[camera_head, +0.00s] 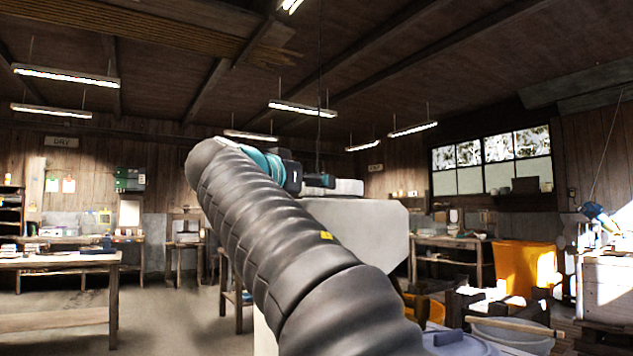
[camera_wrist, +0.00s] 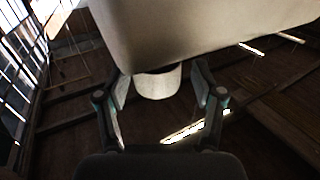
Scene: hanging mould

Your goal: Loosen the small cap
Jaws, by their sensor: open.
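The small cap (camera_wrist: 158,83) is a short white cylinder on the underside, in the picture, of a big pale body, the mould (camera_wrist: 200,25), in the wrist view. My gripper (camera_wrist: 160,90) is open, with one finger on each side of the cap. A gap shows between the cap and each finger, so it is not gripped. In the head view, a large pale grey block (camera_head: 375,235), which looks like the mould, is partly behind my arm. My gripper (camera_head: 318,181) shows small and dark there; its fingers and the cap cannot be made out.
A thin cable (camera_head: 320,75) hangs from the ceiling above the block. A wooden workbench (camera_head: 60,262) stands at left, and another table (camera_head: 450,243) is at back right. An orange bin (camera_head: 520,265) and a grey tub (camera_head: 510,335) stand at right. Floor is open at left.

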